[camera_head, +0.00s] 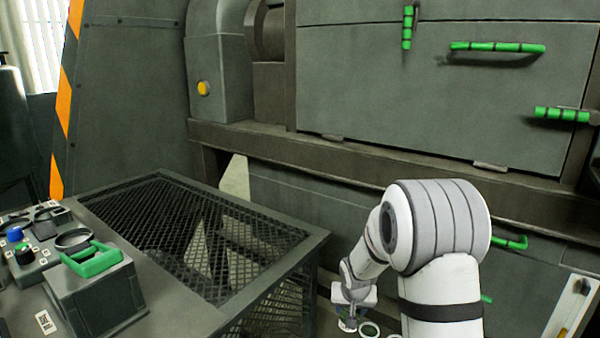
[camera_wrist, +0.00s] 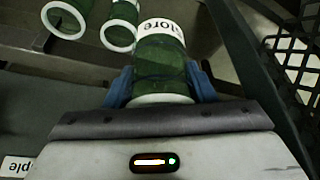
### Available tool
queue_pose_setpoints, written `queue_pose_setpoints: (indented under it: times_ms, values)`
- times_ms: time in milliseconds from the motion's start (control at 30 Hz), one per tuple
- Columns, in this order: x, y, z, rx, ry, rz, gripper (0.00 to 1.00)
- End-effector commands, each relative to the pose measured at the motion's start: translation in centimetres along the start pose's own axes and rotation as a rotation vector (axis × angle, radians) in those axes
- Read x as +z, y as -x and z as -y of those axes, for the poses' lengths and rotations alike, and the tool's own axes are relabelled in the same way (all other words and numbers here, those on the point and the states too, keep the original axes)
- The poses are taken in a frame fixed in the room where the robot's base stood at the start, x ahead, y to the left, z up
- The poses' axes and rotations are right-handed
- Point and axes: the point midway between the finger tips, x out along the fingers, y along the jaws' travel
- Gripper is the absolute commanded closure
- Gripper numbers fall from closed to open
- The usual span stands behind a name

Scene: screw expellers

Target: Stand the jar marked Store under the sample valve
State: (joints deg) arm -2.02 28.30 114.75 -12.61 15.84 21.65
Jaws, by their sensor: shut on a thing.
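The jar marked Store (camera_wrist: 160,62) is green with a white label and a pale rim. In the wrist view my gripper (camera_wrist: 160,86) has its blue fingers on both sides of it and is shut on it. In the head view my gripper (camera_head: 350,298) is low, right of the mesh-topped frame, partly behind my own arm. The held jar (camera_head: 347,324) shows small below it. I cannot make out the sample valve in either view.
Two other green jars, one (camera_wrist: 65,18) at the upper left and one (camera_wrist: 119,25) beside the held jar, are close by. The mesh-topped frame (camera_head: 318,240) and green-handled machine panels (camera_head: 380,80) bound the space.

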Motion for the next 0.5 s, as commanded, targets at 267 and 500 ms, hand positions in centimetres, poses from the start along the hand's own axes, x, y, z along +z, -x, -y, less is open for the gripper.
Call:
queue_pose_setpoints:
  times_ms: [267,500]
  values:
    - [4.9,5.5,-0.9,-0.045,0.121,-0.014,0.74]
    - [4.1,8.8,-0.9,-0.048,0.135,-0.012,0.74]
